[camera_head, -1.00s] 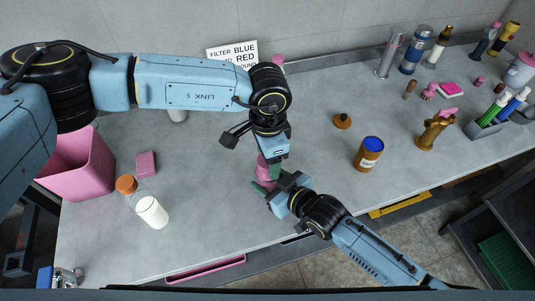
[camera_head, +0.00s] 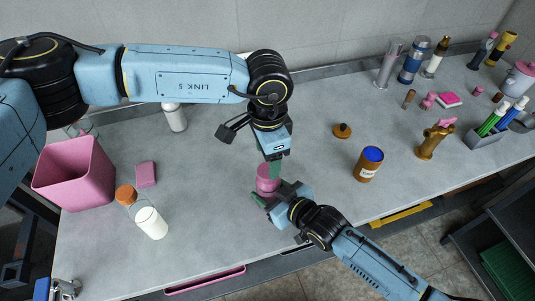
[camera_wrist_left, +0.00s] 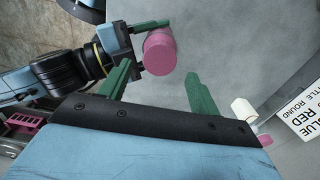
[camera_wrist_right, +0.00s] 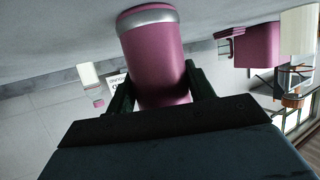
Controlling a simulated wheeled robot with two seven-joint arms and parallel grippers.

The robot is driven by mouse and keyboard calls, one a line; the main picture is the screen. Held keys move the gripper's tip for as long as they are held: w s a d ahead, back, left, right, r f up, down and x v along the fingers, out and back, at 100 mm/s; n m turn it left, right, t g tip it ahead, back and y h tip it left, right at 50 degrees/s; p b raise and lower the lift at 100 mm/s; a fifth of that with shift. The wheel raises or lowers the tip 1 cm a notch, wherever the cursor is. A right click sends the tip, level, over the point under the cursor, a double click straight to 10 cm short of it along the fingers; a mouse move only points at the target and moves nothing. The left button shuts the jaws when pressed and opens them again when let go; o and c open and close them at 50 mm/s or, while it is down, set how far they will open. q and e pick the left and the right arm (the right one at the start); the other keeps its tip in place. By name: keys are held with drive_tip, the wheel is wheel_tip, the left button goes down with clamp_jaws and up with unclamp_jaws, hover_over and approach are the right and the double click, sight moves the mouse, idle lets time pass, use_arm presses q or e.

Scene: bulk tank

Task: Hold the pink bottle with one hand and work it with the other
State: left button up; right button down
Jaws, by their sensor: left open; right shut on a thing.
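The pink bottle (camera_head: 268,179) stands near the middle of the bench in the head view. My right gripper (camera_head: 267,198) is shut on its side, and the right wrist view shows the bottle (camera_wrist_right: 157,55) between both fingers, with a silver band at one end. My left gripper (camera_head: 274,167) is open just above and beside the bottle's top. In the left wrist view its green fingers (camera_wrist_left: 160,78) are spread and empty, with the bottle's round pink top (camera_wrist_left: 158,52) beyond them. The left gripper partly hides the bottle in the head view.
A brown jar (camera_head: 368,165) and a brown lid (camera_head: 342,131) stand at the right. Several bottles line the back right. Bench around the pink bottle is clear.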

use_arm(q)
drive_tip(key=n, duration=0.5)
drive_tip(key=shift+r, duration=0.2)
drive_tip(key=n, duration=0.6)
drive_tip(key=shift+d+r, duration=0.1)
drive_tip(key=shift+r, duration=0.1)
drive_tip(key=n, duration=0.3)
drive_tip(key=shift+r+n, duration=0.15)
drive_tip(key=shift+n, duration=0.25)
drive_tip(key=n, duration=0.5)
drive_tip(key=shift+r+n, duration=0.2)
drive_tip(key=shift+n, duration=0.1)
drive_tip(key=n, duration=0.3)
drive_tip(key=shift+r+n, duration=0.15)
drive_tip(key=shift+n, duration=0.25)
drive_tip(key=n, duration=0.5)
drive_tip(key=shift+r, duration=0.2)
drive_tip(key=n, duration=0.6)
drive_tip(key=shift+r, duration=0.2)
drive_tip(key=n, duration=0.4)
drive_tip(key=shift+r+n, duration=0.2)
drive_tip(key=shift+n, duration=0.2)
